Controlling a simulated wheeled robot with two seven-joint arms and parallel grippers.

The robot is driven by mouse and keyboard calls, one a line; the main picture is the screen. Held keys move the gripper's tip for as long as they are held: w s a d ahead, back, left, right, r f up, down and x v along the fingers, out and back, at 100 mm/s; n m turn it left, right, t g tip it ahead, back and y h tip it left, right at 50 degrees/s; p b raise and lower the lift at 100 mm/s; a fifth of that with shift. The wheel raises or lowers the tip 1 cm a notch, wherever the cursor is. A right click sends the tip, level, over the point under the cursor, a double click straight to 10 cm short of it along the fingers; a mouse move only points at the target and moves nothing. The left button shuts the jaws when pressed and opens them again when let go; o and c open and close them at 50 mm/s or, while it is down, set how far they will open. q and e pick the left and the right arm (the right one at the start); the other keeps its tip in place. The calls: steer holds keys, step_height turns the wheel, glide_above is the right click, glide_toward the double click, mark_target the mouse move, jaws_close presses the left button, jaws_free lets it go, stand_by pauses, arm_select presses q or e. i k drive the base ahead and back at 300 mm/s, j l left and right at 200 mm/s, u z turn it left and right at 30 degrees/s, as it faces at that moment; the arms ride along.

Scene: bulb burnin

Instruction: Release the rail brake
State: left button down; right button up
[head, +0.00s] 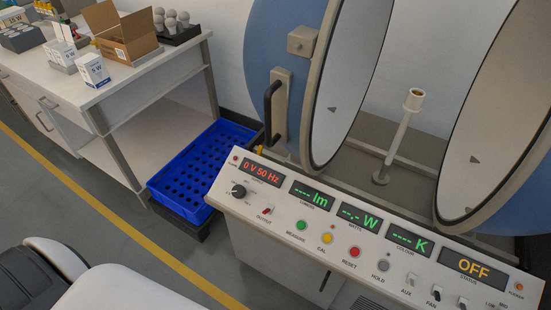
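No part clearly marked as the rail brake shows. A two-part sphere stands open, with a blue-shelled left half (262,40) and a right half (490,130), both with pale inner faces. A black handle (268,112) is on the left half's rim. A small orange-yellow part (258,141) peeks out below that handle, behind the console; I cannot tell what it is. A pale lamp post (397,140) with a socket on top stands between the halves, with no bulb in it. Neither of my grippers is in view.
The control console (340,228) spans the front right, its status display (474,268) reading OFF. A blue perforated crate (200,168) sits low beside it. A white bench (100,85) at left holds boxes and bulbs. Grey floor with a yellow line (130,208) is clear between.

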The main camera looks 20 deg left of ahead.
mark_target(260, 147)
steer(key=i+j+u, duration=0.1)
steer(key=i+j, duration=0.15)
steer(key=j, duration=0.2)
steer(key=i+j+u, duration=0.1)
steer(key=j, duration=0.35)
steer(key=i+j+u, duration=0.15)
steer(key=i+j, duration=0.2)
steer(key=j+z, duration=0.7)
steer(key=j, duration=0.25)
steer(key=j+z, duration=0.35)
steer(key=j, duration=0.1)
